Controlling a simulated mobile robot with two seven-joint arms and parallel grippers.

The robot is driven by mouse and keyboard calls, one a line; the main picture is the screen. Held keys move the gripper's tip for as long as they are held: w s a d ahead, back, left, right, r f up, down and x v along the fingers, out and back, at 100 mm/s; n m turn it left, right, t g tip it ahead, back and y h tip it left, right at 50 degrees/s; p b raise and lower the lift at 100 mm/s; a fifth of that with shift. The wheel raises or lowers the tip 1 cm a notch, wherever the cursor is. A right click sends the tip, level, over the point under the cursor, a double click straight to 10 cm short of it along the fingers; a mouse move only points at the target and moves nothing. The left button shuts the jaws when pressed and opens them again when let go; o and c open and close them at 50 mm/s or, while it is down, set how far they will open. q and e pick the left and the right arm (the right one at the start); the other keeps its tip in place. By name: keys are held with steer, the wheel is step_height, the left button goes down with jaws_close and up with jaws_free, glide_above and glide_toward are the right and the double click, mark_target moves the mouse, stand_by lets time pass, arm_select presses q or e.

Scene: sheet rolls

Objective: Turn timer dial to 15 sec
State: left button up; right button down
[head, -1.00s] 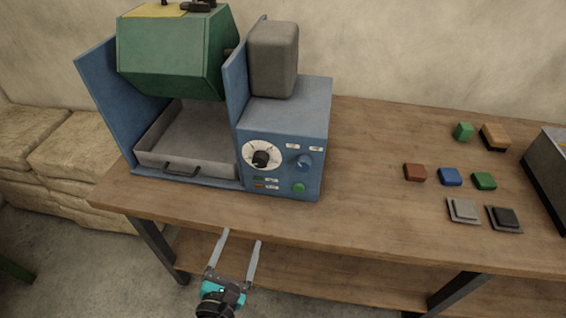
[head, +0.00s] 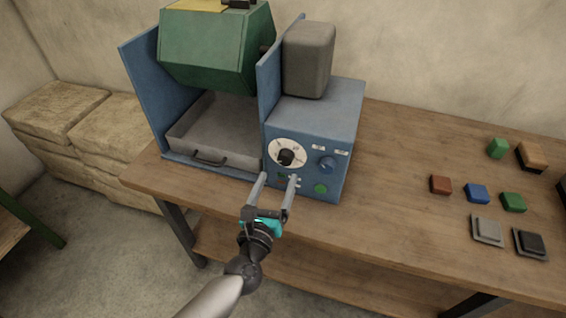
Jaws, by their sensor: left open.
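The timer dial is a black knob (head: 286,157) on a round white scale plate (head: 274,151), on the front of the blue control box (head: 318,113). The scale marks are too small to read. My left gripper (head: 279,178) is open and empty, its two fingers pointing up toward the panel just below the dial. The fingertips look apart from the knob, though the exact gap cannot be told. The fingers partly cover the small labels and buttons under the dial. My right gripper is not in view.
A green drum (head: 215,50) hangs over a grey tray (head: 213,135) at left. Several small blocks, including a red one (head: 440,185), lie on the wooden table (head: 400,150) at right.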

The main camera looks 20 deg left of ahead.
mark_target(284, 162)
arm_select(q)
steer(key=shift+w, duration=3)
jaws_close()
